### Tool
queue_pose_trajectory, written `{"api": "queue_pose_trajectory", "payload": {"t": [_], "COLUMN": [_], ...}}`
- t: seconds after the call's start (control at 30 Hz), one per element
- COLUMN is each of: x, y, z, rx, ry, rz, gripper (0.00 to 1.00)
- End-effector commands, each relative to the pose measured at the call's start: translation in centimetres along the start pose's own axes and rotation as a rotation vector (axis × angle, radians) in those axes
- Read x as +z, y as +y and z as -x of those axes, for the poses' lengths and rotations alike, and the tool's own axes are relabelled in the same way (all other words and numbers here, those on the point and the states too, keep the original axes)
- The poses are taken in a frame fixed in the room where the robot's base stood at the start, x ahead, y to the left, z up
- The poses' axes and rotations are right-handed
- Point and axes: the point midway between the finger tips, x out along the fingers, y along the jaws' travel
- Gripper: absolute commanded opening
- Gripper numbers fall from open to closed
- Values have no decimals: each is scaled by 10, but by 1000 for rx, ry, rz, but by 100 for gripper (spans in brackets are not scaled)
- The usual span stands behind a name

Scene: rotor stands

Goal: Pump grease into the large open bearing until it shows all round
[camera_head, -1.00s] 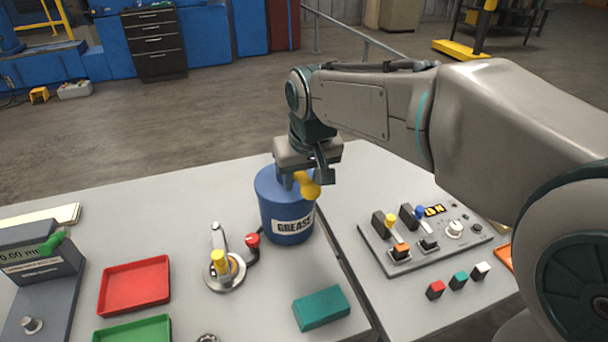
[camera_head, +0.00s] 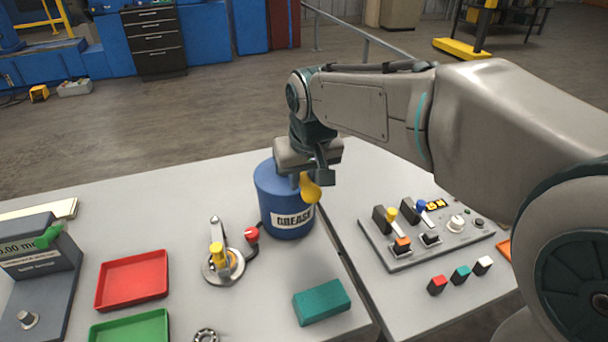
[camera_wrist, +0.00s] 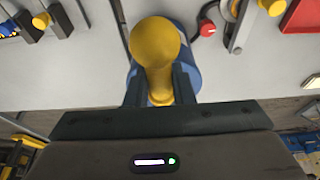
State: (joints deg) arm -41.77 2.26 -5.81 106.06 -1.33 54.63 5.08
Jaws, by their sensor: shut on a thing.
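My gripper (camera_head: 305,173) is shut on a yellow handle (camera_head: 311,190) with a rounded end, at the top of the blue grease drum (camera_head: 285,202). In the wrist view the yellow handle (camera_wrist: 155,45) sits between my two fingers (camera_wrist: 160,88), with the drum behind it. The drum stands upright and bears a GREASE label. A metal bearing ring (camera_head: 206,336) shows at the bottom edge, cut off by the frame. I cannot tell whether it is the large open bearing or whether grease shows on it.
A round metal fixture (camera_head: 222,268) with a yellow knob and a red knob (camera_head: 251,235) stand left of the drum. Red (camera_head: 132,280) and green (camera_head: 130,328) trays, a teal block (camera_head: 321,302) and a switch panel (camera_head: 425,235) lie around. Bare table surrounds the block.

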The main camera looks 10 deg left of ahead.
Motion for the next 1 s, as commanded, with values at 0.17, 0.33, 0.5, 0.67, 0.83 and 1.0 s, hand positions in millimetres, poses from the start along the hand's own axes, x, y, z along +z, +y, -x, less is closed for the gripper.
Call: {"api": "queue_pose_trajectory", "payload": {"t": [0.17, 0.33, 0.5, 0.67, 0.83, 1.0], "x": [2, 4, 6, 8, 8, 5], "y": [0, 0, 0, 0, 0, 0], "z": [-10, -16, -23, -29, -28, -20], "rx": [0, 0, 0, 0, 0, 0], "ry": [1, 1, 2, 1, 0, 2], "rz": [0, -1, -1, -1, -1, -1], "gripper": [9, 9, 9, 9, 9, 9]}}
